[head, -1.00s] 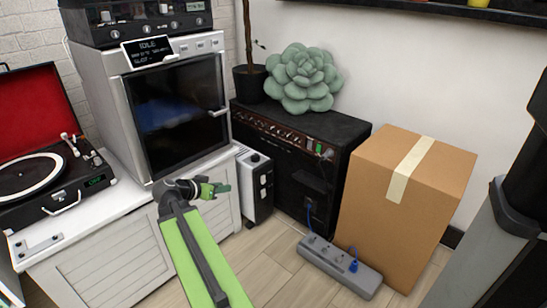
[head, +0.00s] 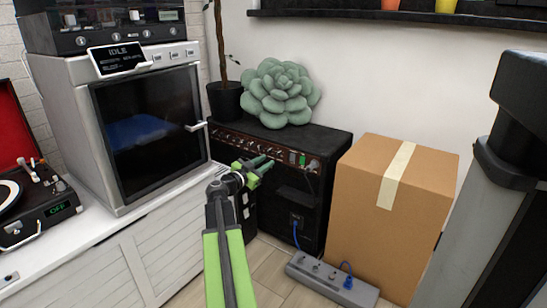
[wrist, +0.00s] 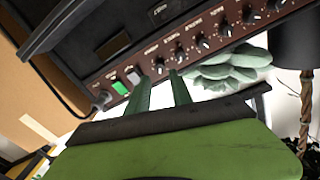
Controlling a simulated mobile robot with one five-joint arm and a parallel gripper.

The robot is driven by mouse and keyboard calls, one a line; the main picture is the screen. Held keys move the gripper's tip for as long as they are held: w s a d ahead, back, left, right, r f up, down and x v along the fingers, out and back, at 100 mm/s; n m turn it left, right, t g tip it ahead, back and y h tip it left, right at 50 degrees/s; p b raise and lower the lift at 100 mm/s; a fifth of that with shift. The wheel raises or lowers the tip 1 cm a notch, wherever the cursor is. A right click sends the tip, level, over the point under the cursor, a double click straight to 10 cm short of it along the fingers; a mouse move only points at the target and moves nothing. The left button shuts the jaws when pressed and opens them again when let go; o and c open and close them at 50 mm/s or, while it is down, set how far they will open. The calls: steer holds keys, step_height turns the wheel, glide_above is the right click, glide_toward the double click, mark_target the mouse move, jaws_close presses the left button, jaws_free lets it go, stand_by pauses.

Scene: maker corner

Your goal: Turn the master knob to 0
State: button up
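The black amplifier (head: 315,215) stands against the wall, with a red-brown panel (head: 250,146) holding a row of several knobs. The panel also fills the top of the wrist view (wrist: 210,48). The label "master" is too small to read, so I cannot tell which knob it is. My gripper (head: 267,162) is in front of the panel's right part. In the wrist view its two green fingers (wrist: 160,84) are apart, pointing at the panel. The knob (wrist: 160,68) nearest the lit green switch (wrist: 120,87) appears between and just beyond the fingertips. No contact shows.
A cardboard box (head: 398,250) stands right of the amplifier, with a grey power strip (head: 330,283) on the floor before it. A green plush succulent (head: 283,92) and a plant pot (head: 225,100) sit on the amplifier. A white cabinet (head: 130,262) is at left.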

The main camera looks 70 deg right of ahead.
mark_target(277, 155)
steer(key=x, duration=0.6)
steer(key=shift+s+d, duration=0.1)
steer(key=shift+d, duration=0.15)
jaws_close()
steer(key=shift+d, duration=0.15)
steer(key=shift+s, duration=0.1)
